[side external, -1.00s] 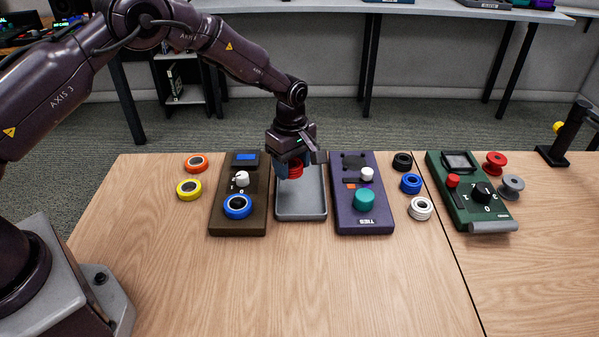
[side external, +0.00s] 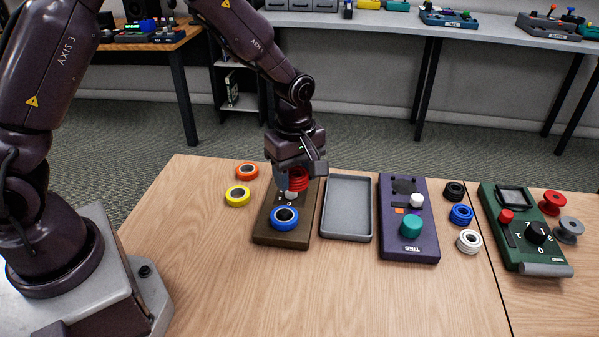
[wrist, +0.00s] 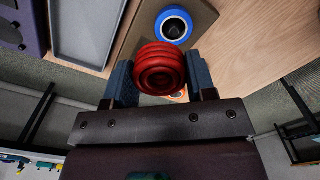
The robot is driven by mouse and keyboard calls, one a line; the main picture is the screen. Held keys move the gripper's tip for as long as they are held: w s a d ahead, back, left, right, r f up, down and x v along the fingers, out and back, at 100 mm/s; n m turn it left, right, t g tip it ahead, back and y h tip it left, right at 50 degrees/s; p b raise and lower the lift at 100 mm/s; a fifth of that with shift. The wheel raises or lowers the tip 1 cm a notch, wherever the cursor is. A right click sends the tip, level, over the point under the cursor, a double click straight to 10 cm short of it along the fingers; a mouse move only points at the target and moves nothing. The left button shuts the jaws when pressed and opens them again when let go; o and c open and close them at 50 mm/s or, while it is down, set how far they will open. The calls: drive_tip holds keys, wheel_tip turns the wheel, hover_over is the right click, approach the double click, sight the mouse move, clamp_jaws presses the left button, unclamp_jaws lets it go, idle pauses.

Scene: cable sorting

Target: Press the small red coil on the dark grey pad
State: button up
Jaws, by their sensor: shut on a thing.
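The small red coil (side external: 297,179) is held between the fingers of my gripper (side external: 291,177), above the back part of the brown box. In the wrist view the red coil (wrist: 160,68) sits between the two blue-grey fingers of my gripper (wrist: 160,86), its ringed face toward the camera. The purple box (side external: 421,243) has a dark grey square pad (side external: 404,186) at its back end, right of my gripper. Nothing lies on that pad. My gripper and the coil hide the back of the brown box.
The brown box (side external: 268,229) carries a blue-rimmed coil (side external: 284,217). An empty grey tray (side external: 347,210) lies between it and the purple box, which has white and teal knobs. Orange and yellow coils lie left; several coils and a green box (side external: 517,252) lie right.

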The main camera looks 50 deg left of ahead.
drive_tip(key=shift+a+f, duration=0.1)
drive_tip(key=shift+a, duration=0.1)
drive_tip(key=w+a+f+n, duration=0.1)
drive_tip(key=a, duration=0.1)
drive_tip(key=w+a+f, duration=0.1)
drive_tip(key=w+a, duration=0.1)
drive_tip(key=a, duration=0.1)
drive_tip(key=w+a+f+n, duration=0.1)
drive_tip(key=a, duration=0.2)
drive_tip(key=shift+w+a+f+n, duration=0.15)
drive_tip(key=shift+w+f+n, duration=0.15)
drive_tip(key=shift+w, duration=0.1)
drive_tip(key=shift+n, duration=0.8)
drive_tip(key=w+a, duration=0.4)
drive_tip(key=shift+w+a+r, duration=0.15)
drive_tip(key=shift+w+r, duration=0.05)
drive_tip(key=shift+w, duration=0.1)
drive_tip(key=shift+w+r, duration=0.1)
drive_tip(key=shift+r, duration=0.05)
drive_tip(key=shift+f, duration=2)
drive_tip(key=o, duration=0.4)
drive_tip(key=c, duration=0.3)
